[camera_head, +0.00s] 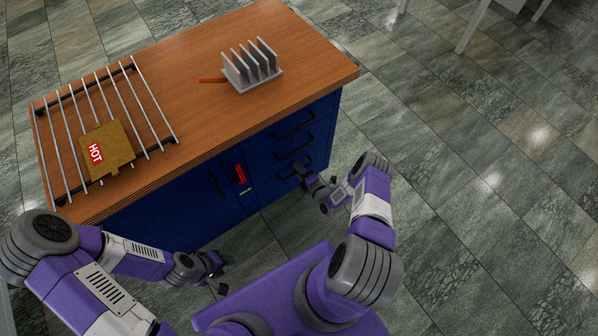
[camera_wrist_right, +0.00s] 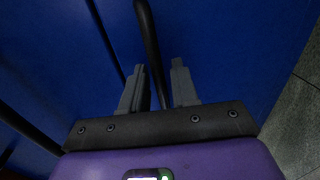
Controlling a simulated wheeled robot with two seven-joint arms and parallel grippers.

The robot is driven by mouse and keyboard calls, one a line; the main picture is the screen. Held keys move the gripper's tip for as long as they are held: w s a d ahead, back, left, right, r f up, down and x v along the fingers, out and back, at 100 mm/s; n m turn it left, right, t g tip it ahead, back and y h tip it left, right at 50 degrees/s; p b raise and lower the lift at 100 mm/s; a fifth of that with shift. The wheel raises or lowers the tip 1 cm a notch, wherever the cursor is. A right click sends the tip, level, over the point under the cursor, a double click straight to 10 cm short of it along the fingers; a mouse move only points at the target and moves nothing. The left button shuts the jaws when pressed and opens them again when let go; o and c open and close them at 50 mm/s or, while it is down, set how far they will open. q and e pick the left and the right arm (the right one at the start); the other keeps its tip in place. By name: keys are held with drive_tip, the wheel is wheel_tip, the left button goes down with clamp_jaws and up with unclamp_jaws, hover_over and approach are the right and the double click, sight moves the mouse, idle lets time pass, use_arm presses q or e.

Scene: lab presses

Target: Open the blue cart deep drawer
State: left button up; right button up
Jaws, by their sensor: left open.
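The blue cart (camera_head: 265,190) has a wooden top and dark bar handles on its drawer fronts. The deep drawer appears to be the lowest of the drawer stack at the right, and its front looks closed in the head view. My right gripper (camera_head: 312,180) is at that lowest drawer's handle. In the right wrist view, the dark handle (camera_wrist_right: 150,45) runs between the two fingers of the right gripper (camera_wrist_right: 158,80), which stand apart with a gap beside the bar. My left gripper (camera_head: 218,272) is open and empty, low in front of the cart's left door.
A metal rack (camera_head: 105,125) with a tan pad marked HOT (camera_head: 118,150) lies on the cart top. A grey finned block (camera_head: 255,72) stands further right. A red item (camera_head: 240,173) is on the cart front. The tiled floor (camera_head: 480,220) to the right is clear.

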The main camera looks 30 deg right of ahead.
drive_tip(key=shift+w, duration=0.15)
clamp_jaws()
